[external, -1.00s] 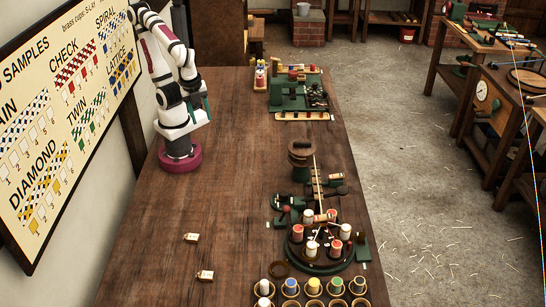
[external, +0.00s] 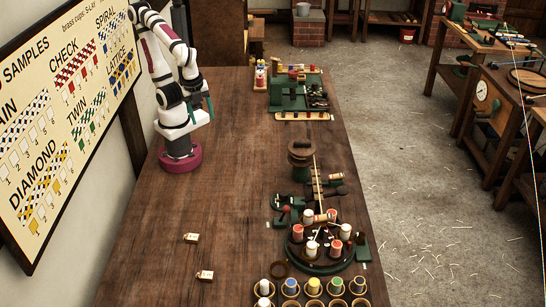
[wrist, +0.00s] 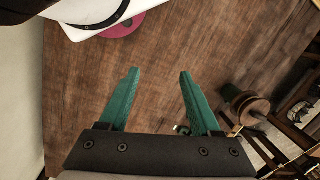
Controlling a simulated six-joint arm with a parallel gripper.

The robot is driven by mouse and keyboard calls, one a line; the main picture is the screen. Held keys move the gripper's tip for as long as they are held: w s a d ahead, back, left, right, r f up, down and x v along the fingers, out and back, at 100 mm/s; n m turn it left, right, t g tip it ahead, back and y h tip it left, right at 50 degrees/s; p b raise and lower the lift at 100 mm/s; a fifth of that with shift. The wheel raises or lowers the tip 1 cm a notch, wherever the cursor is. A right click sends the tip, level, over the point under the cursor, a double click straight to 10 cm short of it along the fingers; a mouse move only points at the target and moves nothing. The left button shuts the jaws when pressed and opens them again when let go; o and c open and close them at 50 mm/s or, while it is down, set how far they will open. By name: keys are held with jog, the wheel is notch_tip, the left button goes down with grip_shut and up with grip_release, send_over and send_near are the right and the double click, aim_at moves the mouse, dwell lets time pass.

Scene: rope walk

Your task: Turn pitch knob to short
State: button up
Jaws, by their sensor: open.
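My gripper (external: 204,108) hangs beside my arm's base at the upper left of the wooden table. In the wrist view its two teal fingers (wrist: 158,76) are wide apart, with bare table between the tips. I cannot make out a pitch knob or its short mark in either view. My gripper is well apart from both.
A dark round post (external: 301,160) stands by a pale ruler (external: 318,185); the post also shows in the wrist view (wrist: 248,106). A green rack (external: 288,95) is at the back. Several cups of coloured bobbins (external: 313,287) line the front. Table middle is clear.

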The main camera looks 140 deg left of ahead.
jog(key=shift+o, duration=0.2)
jog(key=w+a+r+n, duration=0.1)
jog(key=w+r+n, duration=0.1)
jog(key=w, duration=0.9)
jog(key=shift+w+r+n+h, duration=0.3)
jog(key=shift+w, duration=0.1)
jog(key=n+h, duration=0.1)
jog(key=n, duration=0.4)
send_over(284, 193)
notch_tip(284, 193, down, 7)
notch_tip(284, 193, down, 14)
jog(key=shift+r, duration=0.1)
jog(key=shift+f, duration=0.6)
jog(key=shift+c, duration=0.2)
grip_shut()
